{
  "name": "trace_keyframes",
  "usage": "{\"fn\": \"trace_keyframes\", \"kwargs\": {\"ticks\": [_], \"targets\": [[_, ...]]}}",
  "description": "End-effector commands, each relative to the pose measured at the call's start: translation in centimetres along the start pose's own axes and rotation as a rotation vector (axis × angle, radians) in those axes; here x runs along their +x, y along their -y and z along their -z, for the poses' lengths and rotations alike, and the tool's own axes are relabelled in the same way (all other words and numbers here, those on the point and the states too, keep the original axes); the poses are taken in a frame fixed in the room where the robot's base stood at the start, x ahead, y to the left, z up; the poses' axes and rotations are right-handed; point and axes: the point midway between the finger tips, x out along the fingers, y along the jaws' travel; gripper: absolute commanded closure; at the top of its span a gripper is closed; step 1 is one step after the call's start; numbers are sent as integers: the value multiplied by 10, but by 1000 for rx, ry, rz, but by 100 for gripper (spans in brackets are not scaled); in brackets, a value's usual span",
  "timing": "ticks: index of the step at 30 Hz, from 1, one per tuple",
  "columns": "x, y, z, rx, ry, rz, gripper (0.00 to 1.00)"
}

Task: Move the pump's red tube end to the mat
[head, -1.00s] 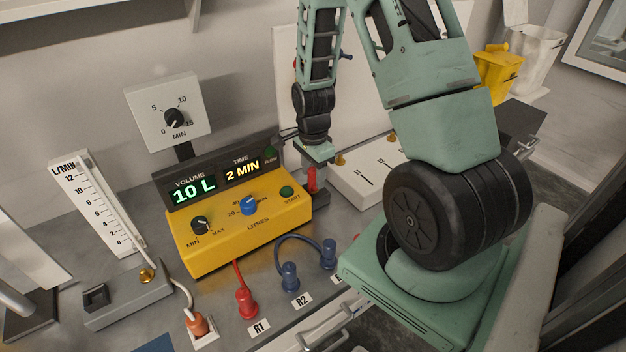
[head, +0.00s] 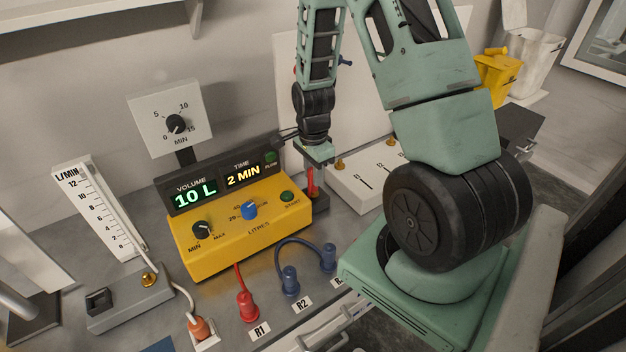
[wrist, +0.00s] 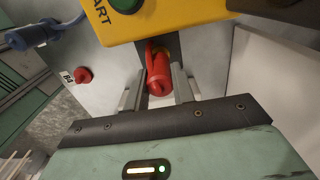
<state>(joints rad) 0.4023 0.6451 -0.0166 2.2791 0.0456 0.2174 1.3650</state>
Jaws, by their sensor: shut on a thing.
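My gripper (head: 313,168) points down beside the right end of the yellow pump (head: 241,240). It is shut on a red tube end (wrist: 159,78), which shows between the two grey fingers in the wrist view. In the head view this tube end (head: 311,182) stands at a small dark block (head: 317,203) against the pump; I cannot tell whether it is clear of the block. Another red plug (head: 248,304), with a red tube to the pump, sits at R1. A blue patch, perhaps the mat (head: 158,345), shows at the bottom edge, mostly cut off.
Blue plugs (head: 290,281) joined by a blue tube stand in front of the pump at R2 and beyond. A white box (head: 362,187) is close right of my gripper. A flow meter (head: 97,212) and an orange plug (head: 203,328) are at left. A dial panel (head: 170,118) stands behind.

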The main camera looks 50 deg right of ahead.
Motion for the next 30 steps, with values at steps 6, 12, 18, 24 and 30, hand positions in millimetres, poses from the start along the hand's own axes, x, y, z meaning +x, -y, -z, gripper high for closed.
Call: {"fn": "trace_keyframes", "kwargs": {"ticks": [6,12,18,24,30], "targets": [[-8,0,0,0,0,0,100],[-13,0,0,-1,0,-1,100],[-19,0,0,-1,0,-1,100],[-25,0,0,-1,0,-1,100],[-30,0,0,-1,0,-1,100]]}}
